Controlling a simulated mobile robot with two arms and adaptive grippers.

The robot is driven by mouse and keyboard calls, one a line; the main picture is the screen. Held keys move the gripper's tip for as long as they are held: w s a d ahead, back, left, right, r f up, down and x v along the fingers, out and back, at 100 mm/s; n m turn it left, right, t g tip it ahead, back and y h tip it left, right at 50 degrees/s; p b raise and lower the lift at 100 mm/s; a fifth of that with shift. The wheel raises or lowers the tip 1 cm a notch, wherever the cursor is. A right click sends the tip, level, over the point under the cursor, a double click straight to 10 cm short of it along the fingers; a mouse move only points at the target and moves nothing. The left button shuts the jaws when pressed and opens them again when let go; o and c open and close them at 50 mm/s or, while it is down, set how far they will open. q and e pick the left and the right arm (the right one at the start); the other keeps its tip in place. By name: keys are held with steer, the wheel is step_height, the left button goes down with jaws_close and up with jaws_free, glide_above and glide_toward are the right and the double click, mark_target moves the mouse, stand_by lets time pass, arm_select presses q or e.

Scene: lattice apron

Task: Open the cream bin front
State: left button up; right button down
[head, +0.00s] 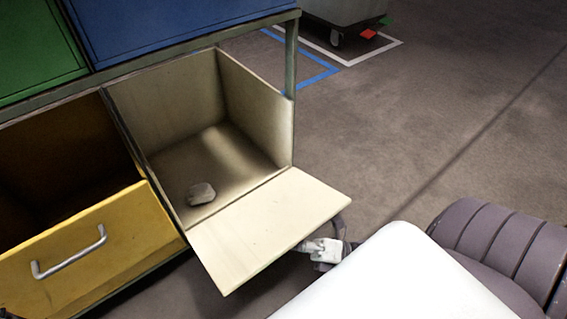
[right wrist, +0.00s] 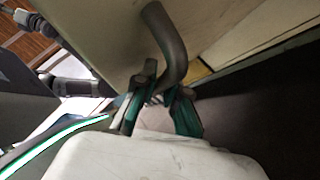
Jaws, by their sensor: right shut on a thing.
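The cream bin (head: 222,97) is at the lower right of the rack in the head view. Its cream front (head: 265,228) is folded down and outward, close to flat, leaving the inside exposed. My right gripper (head: 325,249) is at the front's outer right edge, partly hidden by the panel. In the right wrist view, the grey curved handle (right wrist: 168,38) runs from the panel down between the fingers of my right gripper (right wrist: 160,98), which is shut on it. My left gripper is not in view.
A small pale lump (head: 201,193) lies inside the cream bin. To the left, a yellow bin front (head: 100,245) with a grey handle is tilted open. Blue (head: 170,22) and green (head: 35,50) fronts above are shut. A wheeled grey container (head: 345,10) stands behind; the floor at right is clear.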

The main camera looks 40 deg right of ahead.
steer(key=shift+s+f+n+y, duration=0.2)
steer(key=shift+f+n+y, duration=0.1)
steer(key=shift+f, duration=0.1)
steer(key=c, duration=1.5)
jaws_free()
steer(key=v, duration=1.2)
steer(key=shift+d, duration=0.1)
